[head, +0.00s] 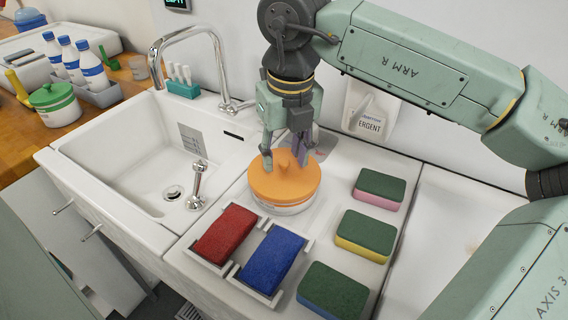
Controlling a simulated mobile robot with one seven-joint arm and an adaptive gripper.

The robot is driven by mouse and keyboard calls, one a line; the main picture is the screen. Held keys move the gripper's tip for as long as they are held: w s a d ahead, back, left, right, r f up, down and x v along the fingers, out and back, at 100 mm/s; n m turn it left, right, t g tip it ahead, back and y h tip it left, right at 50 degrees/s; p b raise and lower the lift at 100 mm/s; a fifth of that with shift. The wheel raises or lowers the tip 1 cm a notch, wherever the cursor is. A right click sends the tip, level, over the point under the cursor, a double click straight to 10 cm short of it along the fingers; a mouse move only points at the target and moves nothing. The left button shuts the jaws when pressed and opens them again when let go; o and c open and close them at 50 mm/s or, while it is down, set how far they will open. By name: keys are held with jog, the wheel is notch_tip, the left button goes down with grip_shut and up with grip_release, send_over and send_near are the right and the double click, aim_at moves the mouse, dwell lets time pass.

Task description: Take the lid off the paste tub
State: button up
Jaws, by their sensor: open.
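The paste tub (283,209) appears to be the low, pale round tub on the counter right of the sink. An orange lid (281,186) with a small raised knob (286,161) sits on top of it. My gripper (284,157) points down above the lid, open, with its fingers on either side of the knob. I cannot tell whether the fingertips touch the knob or lid. The far side of the lid is partly hidden by my gripper.
Red (226,234) and blue (269,258) pads lie in holders in front of the tub. Several green-topped sponges (366,234) line the right. The sink (140,150) with its tall tap (221,62) is left. A green-lidded pot (54,101) and bottles stand far left.

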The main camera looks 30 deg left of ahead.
jog(key=shift+f, duration=0.6)
jog(key=shift+c, duration=0.6)
grip_shut()
